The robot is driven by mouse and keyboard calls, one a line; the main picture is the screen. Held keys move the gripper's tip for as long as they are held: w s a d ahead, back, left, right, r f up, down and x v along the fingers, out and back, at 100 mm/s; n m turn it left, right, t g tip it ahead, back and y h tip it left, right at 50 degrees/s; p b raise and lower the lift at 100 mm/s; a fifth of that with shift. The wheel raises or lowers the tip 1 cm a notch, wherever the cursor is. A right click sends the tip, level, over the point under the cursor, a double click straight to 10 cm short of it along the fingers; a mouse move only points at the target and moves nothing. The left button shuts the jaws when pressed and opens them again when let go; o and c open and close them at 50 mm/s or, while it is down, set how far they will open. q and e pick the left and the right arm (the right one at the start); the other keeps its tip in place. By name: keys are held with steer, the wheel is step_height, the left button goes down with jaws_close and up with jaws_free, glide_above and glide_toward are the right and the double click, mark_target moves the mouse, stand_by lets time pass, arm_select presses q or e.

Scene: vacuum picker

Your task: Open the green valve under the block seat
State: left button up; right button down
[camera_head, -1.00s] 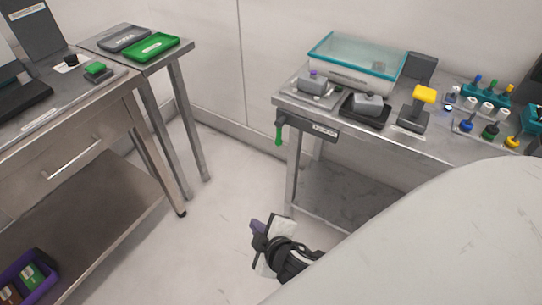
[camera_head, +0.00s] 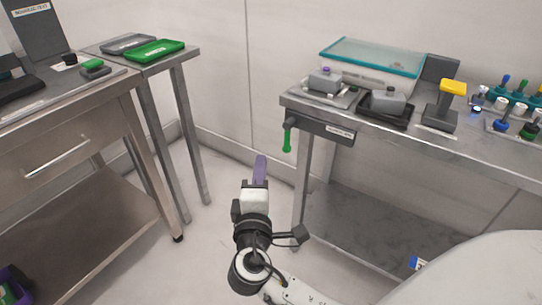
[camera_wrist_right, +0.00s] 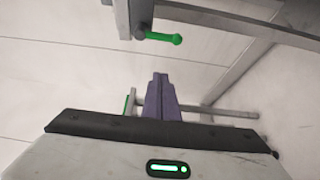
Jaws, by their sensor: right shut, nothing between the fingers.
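The green valve (camera_head: 287,140) is at the front left corner of the right-hand table, below the tabletop, with its handle hanging down. A green handle also shows near the top of the right wrist view (camera_wrist_right: 163,38). Above the valve, a grey block (camera_head: 325,81) with a purple top sits on a grey plate, which looks like the block seat. My right gripper (camera_head: 260,163) has purple fingers, is shut and empty, and is below and left of the valve in the head view, apart from it. Its fingers (camera_wrist_right: 161,85) point toward the table in the wrist view. My left gripper is not in view.
The right-hand table holds a dark tray (camera_head: 404,120) with a grey block, a yellow-topped stand (camera_head: 446,108) and a teal-rimmed bin (camera_head: 370,54). The table leg (camera_head: 301,205) stands just right of my gripper. Floor is clear between the tables.

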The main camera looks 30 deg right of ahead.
mark_target(288, 136)
arm_select(q)
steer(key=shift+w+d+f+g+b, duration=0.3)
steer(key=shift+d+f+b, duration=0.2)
steer(key=shift+b, duration=0.3)
arm_select(e)
steer(key=w+d, duration=0.4)
steer(key=d, duration=0.4)
steer(key=shift+a, duration=0.1)
